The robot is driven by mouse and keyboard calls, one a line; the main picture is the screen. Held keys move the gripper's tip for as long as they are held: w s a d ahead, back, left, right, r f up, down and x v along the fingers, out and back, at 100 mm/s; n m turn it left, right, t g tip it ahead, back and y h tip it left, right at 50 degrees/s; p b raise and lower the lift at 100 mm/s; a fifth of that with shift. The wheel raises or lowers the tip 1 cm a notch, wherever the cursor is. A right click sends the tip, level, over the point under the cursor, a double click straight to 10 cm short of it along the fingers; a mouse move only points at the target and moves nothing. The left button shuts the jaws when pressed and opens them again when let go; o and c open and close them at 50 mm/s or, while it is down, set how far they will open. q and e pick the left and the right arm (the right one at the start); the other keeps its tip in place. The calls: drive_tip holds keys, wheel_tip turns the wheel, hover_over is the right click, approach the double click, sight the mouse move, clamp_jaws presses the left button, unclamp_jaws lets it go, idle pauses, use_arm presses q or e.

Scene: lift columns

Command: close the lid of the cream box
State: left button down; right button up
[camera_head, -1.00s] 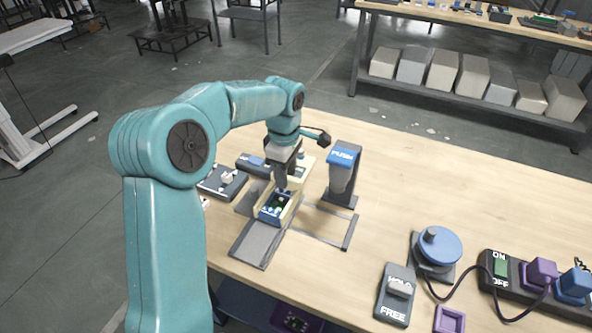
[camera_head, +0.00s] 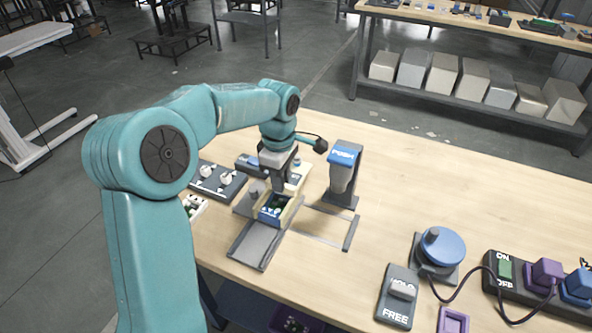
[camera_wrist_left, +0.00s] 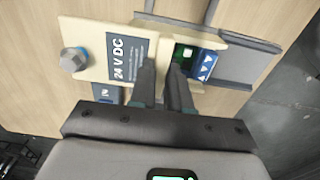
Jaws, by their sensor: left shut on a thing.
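The cream box (camera_head: 296,183) stands on the wooden table, left of the blue-topped PUSH stand. Its cream lid (camera_wrist_left: 100,52), with a dark "24 V DC" label, lies to the left in the left wrist view. Beside it an opening shows a green board and a blue panel with white triangles (camera_wrist_left: 203,65). My left gripper (camera_head: 278,188) points down at the box between lid and opening. In the left wrist view its fingers (camera_wrist_left: 161,75) are shut at the lid's edge; the exact contact is hidden. My right gripper is not in view.
A grey ramp-like plate (camera_head: 255,245) lies in front of the box. The PUSH stand (camera_head: 343,175) is close on the right, a dark knob panel (camera_head: 217,181) on the left. A HOLD/FREE switch (camera_head: 397,296) and blue dial (camera_head: 440,248) stand front right. The right back tabletop is clear.

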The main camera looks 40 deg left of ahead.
use_arm(q)
drive_tip(key=shift+s+d+b, duration=0.25)
drive_tip(key=shift+s+b, duration=0.15)
drive_tip(key=shift+s, duration=0.35)
drive_tip(key=shift+s+d+b, duration=0.2)
drive_tip(key=shift+s+b, duration=0.2)
drive_tip(key=shift+s, duration=0.3)
drive_tip(key=shift+s+d+b, duration=0.25)
drive_tip(key=shift+s+b, duration=0.15)
drive_tip(key=shift+s, duration=0.35)
drive_tip(key=shift+s+d+b, duration=0.3)
drive_tip(key=shift+s, duration=0.65)
drive_tip(key=c, duration=1.1)
unclamp_jaws()
drive_tip(key=shift+r+p, duration=2.6)
drive_tip(key=shift+r, duration=0.45)
